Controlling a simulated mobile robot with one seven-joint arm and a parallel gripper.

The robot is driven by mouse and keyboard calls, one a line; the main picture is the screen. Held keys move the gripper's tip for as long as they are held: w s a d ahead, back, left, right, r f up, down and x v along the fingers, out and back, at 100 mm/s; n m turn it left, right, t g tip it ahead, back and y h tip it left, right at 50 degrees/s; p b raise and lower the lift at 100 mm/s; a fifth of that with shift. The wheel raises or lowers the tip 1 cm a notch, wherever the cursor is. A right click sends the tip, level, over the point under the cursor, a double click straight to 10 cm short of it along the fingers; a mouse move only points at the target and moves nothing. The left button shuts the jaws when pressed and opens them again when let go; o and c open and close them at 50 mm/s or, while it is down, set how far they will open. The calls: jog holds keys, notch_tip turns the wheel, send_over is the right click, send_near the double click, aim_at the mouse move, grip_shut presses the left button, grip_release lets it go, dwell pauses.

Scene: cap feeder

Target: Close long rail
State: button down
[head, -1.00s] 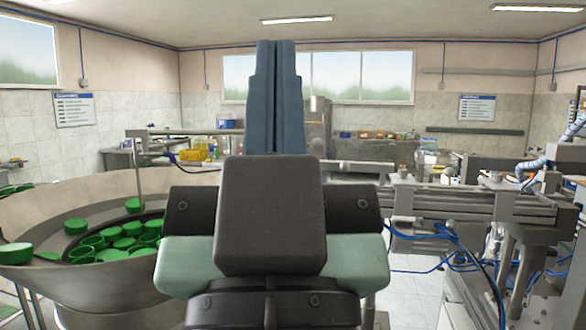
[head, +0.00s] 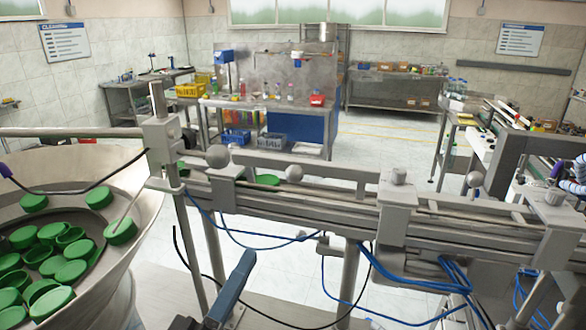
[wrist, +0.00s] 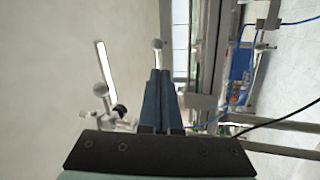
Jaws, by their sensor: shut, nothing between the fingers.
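A long grey rail (head: 325,168) with round ball knobs (head: 294,174) runs across the middle of the head view, along a narrow conveyor track (head: 335,205). A green cap (head: 267,180) lies in the track behind the near side. I cannot tell how far the rail stands open. My gripper (head: 246,257) has blue fingers pressed together and shows low in the head view, below and in front of the rail, apart from it.
A large bowl feeder (head: 128,190) with several green caps stands at the left. Grey clamp blocks (head: 397,205) sit on the track. Blue hoses (head: 415,283) hang below it. Workbenches (head: 260,106) stand behind, with open floor between.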

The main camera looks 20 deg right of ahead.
jog(key=n, duration=0.1)
jog(key=p, duration=0.7)
send_near(290, 180)
jog(key=shift+n+h, duration=0.3)
jog(key=shift+h, duration=0.1)
jog(key=x, duration=0.5)
jog(key=shift+w+d, duration=0.15)
jog(key=shift+w, duration=0.05)
jog(key=shift+w+d, duration=0.5)
jog(key=shift+w, duration=0.1)
jog(key=shift+w+r, duration=0.1)
